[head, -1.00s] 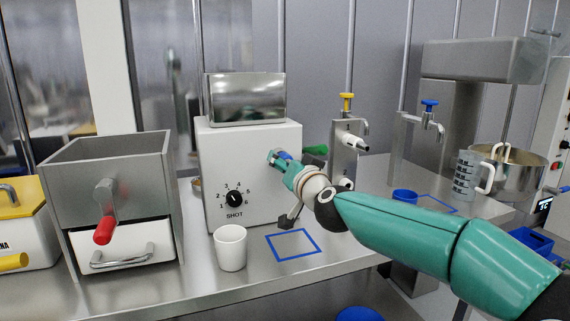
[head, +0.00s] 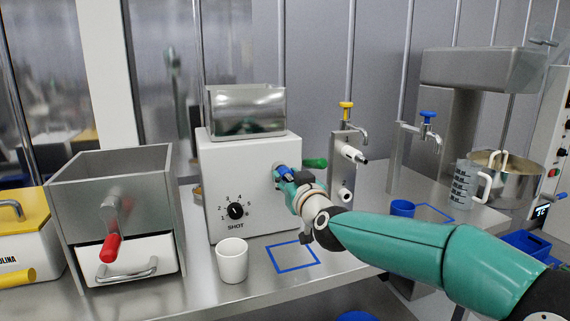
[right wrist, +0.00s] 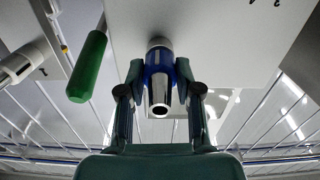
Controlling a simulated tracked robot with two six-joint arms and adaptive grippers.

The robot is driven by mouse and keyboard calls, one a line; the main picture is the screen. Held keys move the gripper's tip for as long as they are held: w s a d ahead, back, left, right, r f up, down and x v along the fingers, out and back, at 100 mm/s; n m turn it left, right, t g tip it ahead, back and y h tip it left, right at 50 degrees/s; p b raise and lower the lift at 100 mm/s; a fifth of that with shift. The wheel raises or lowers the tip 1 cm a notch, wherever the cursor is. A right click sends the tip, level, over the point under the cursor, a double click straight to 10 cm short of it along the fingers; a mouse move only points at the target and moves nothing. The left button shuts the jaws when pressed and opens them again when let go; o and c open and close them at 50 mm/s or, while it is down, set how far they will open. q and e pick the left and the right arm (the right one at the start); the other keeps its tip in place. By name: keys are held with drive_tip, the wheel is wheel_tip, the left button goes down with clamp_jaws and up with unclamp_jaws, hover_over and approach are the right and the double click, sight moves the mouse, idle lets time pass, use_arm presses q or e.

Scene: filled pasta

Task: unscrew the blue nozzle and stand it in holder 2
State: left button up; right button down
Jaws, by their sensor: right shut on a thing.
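The blue nozzle (right wrist: 157,66), with a blue collar and a metal tip, points out from the front of the white machine (head: 225,165). A metal stub shows behind it in the right wrist view; I cannot tell whether the thread is still engaged. My right gripper (right wrist: 159,88) is shut on the nozzle, one finger on each side. In the head view the right gripper (head: 285,174) hides part of the blue nozzle (head: 283,170). A steel upright with white pegs (head: 347,150) stands to the right; I cannot surely read which peg is holder 2. My left gripper is not in view.
A green handle (right wrist: 88,66) sits close to the left of the nozzle. A white cup (head: 232,261) and a blue square outline (head: 293,257) lie below on the steel table. Yellow and blue taps stand behind the arm.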

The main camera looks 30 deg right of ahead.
drive_tip(key=n+p, duration=0.1)
drive_tip(key=n, duration=0.1)
drive_tip(key=n+p, duration=0.1)
drive_tip(key=n, duration=0.1)
drive_tip(key=shift+r, duration=0.3)
drive_tip(key=shift+f+n+p, duration=0.15)
drive_tip(key=shift+n+p, duration=0.25)
drive_tip(key=shift+n, duration=0.3)
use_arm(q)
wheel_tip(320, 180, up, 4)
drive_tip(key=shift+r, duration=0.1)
use_arm(e)
drive_tip(key=shift+f, duration=0.15)
drive_tip(key=n+p, duration=0.3)
drive_tip(key=n, duration=0.2)
drive_tip(key=shift+r, duration=0.2)
drive_tip(key=n+p, duration=0.2)
drive_tip(key=n, duration=0.2)
drive_tip(key=shift+f+n, duration=0.1)
drive_tip(key=shift+n, duration=0.3)
drive_tip(key=shift+f, duration=0.1)
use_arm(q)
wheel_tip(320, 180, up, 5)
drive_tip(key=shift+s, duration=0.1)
use_arm(e)
drive_tip(key=shift+s, duration=0.1)
